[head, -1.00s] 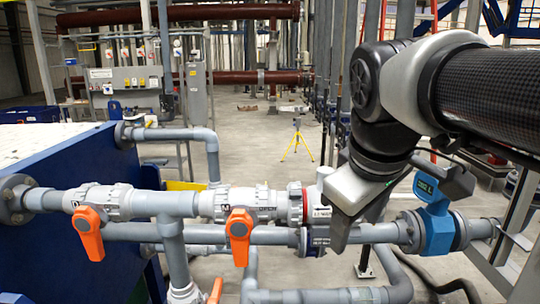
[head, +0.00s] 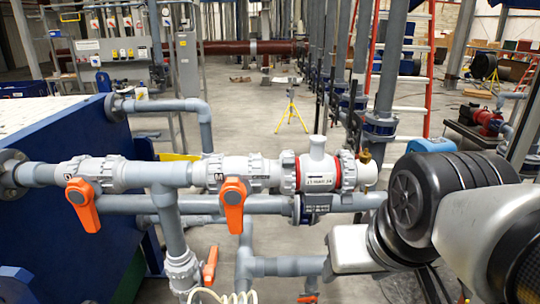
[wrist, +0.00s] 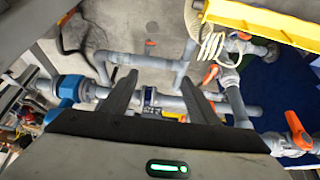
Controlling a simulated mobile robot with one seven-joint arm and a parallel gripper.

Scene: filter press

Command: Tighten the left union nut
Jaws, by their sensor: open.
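In the head view, a grey union fitting (head: 318,172) with a short upright stub sits in the upper pipe run, right of the second orange-handled valve. Its ribbed left union nut (head: 289,172) has a red ring on its right side. The right nut (head: 349,170) has another red ring on its left side. My gripper (wrist: 160,79) is open and empty in the wrist view, its two fingers apart above the grey pipes. In the head view my arm is at the lower right, below and right of the union, not touching it. The fingers are not clear there.
Two orange valve handles (head: 83,205) and (head: 235,204) hang down left of the union. A lower grey pipe (head: 265,204) runs just below. A blue meter (head: 431,145) is partly hidden behind my arm. A blue frame (head: 65,240) stands at left.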

